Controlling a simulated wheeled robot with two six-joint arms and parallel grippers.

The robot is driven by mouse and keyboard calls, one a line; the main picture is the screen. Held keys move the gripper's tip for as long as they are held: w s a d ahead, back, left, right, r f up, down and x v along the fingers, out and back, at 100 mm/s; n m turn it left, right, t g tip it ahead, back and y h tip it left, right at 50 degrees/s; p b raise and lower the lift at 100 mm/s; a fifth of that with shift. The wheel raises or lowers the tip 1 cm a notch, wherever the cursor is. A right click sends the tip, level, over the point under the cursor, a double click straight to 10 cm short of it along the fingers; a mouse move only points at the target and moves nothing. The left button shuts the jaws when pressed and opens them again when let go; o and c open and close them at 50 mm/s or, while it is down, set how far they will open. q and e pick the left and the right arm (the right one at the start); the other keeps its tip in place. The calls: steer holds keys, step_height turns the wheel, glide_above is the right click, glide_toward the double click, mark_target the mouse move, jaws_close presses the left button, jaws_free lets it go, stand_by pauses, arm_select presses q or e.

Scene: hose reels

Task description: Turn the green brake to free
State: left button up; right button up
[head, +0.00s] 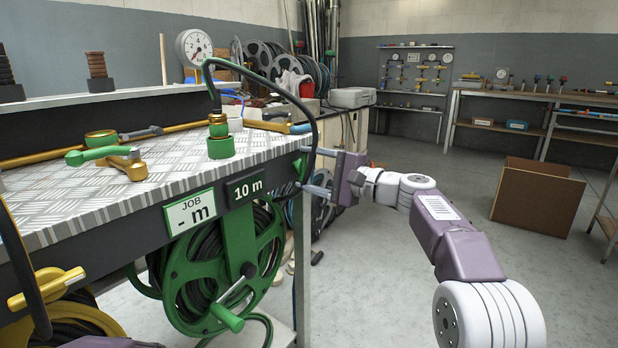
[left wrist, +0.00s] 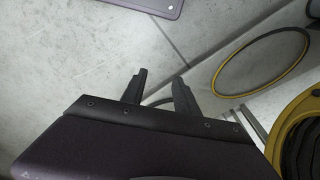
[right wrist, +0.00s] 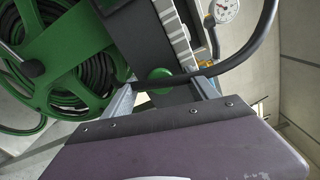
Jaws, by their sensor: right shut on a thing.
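The green brake (head: 300,167) is at the right end of the bench front, beside the green reel (head: 215,275). In the right wrist view the brake (right wrist: 160,78) shows as a green knob between the fingers. My right gripper (head: 312,169) is shut on it, one finger above and one below in the head view. The right gripper (right wrist: 163,92) has a black hose crossing by its fingers, and the contact itself is partly hidden. My left gripper (left wrist: 160,78) is open and empty above the floor.
A black hose (head: 313,120) arches from the green fitting (head: 220,140) past my right gripper. A yellow reel (left wrist: 300,140) is near my left gripper. The floor at right is mostly clear before the cardboard box (head: 535,200).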

steer(key=shift+f+n+b, duration=0.15)
steer(key=shift+n+b, duration=0.5)
steer(key=shift+n, duration=0.65)
steer(key=o, duration=1.4)
steer(key=shift+c, duration=0.2)
steer(key=v, duration=0.9)
steer(key=shift+p, duration=0.45)
